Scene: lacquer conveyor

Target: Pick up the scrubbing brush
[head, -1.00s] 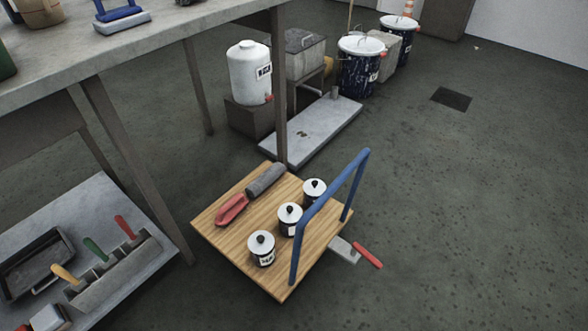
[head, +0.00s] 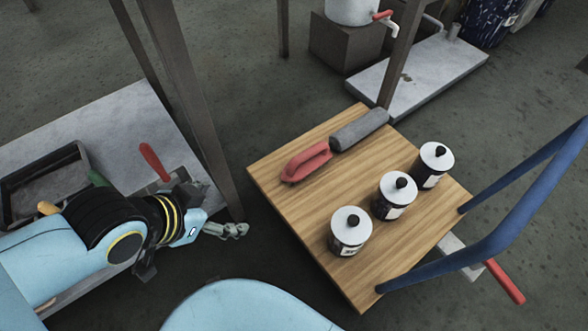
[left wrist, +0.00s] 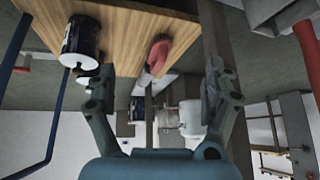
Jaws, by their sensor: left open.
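On the wooden top of the cart (head: 300,215) lies a red item with a loop-like handle (head: 306,162), which looks most like the scrubbing brush. A grey cylinder (head: 358,130) lies end to end with it; I cannot tell whether they are joined. The red item also shows in the left wrist view (left wrist: 160,53), beyond and between the fingers. My left gripper (head: 228,230) is just left of the cart, apart from the red item. In the left wrist view, my left gripper (left wrist: 160,88) is open and empty. My right gripper is not in view.
Three white-lidded dark jars (head: 394,197) stand along the cart's right side, before its blue push handle (head: 510,205). A brown table leg (head: 190,100) rises between the cart and the low shelf (head: 115,130) at left. A grey platform (head: 420,75) stands behind.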

